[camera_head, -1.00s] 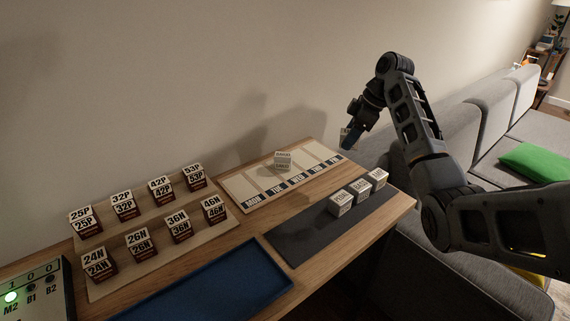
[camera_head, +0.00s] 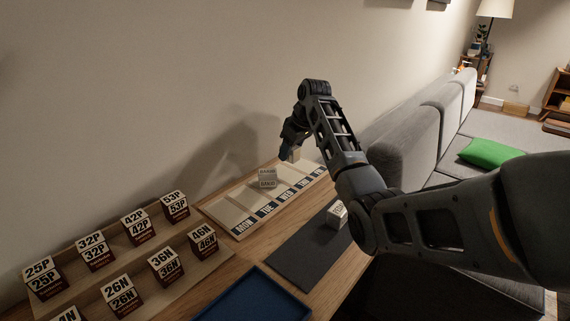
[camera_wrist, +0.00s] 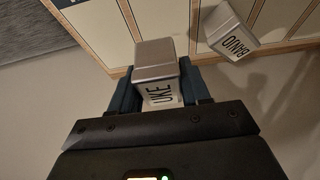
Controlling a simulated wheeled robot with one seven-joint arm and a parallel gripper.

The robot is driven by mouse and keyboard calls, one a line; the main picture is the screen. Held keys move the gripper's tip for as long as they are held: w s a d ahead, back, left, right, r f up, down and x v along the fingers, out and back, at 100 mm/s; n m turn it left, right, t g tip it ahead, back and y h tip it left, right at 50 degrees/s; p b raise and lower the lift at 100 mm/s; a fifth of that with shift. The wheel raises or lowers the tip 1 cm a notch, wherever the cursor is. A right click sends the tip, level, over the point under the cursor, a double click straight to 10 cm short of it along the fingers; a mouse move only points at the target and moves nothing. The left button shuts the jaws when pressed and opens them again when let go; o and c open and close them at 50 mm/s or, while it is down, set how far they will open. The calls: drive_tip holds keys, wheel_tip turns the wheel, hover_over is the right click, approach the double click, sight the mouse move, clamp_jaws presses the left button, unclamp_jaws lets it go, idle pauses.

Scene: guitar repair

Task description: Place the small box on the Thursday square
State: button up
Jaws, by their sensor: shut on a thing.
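My gripper (camera_head: 292,153) is shut on a small pale box (camera_wrist: 158,77) marked UKE, seen between the fingers in the wrist view. In the head view the held box (camera_head: 295,156) is partly hidden and hangs above the far end of the weekday board (camera_head: 228,211). The board has pale squares labelled MON to FRI. The Thursday square's label (camera_head: 303,185) shows near the far end, before FRI. A BANJO box (camera_head: 267,179) stands on the board, seemingly on the Wednesday square, and also shows right of my gripper in the wrist view (camera_wrist: 230,34).
A dark mat (camera_head: 300,258) lies in front of the board with a pale box (camera_head: 337,214) on it; my arm hides its far part. A blue tray (camera_head: 255,298) and several labelled boxes on stepped racks are nearer. The wall is behind; a grey sofa (camera_head: 405,142) lies beyond.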

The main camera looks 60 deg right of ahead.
sight(286, 173)
drive_tip(key=shift+w+a+f, duration=0.4)
drive_tip(key=shift+w, duration=0.15)
drive_tip(key=shift+f, duration=2.05)
drive_tip(key=shift+f, duration=0.15)
drive_tip(key=o, duration=0.9)
drive_tip(key=v, duration=1.2)
drive_tip(key=shift+a, duration=0.1)
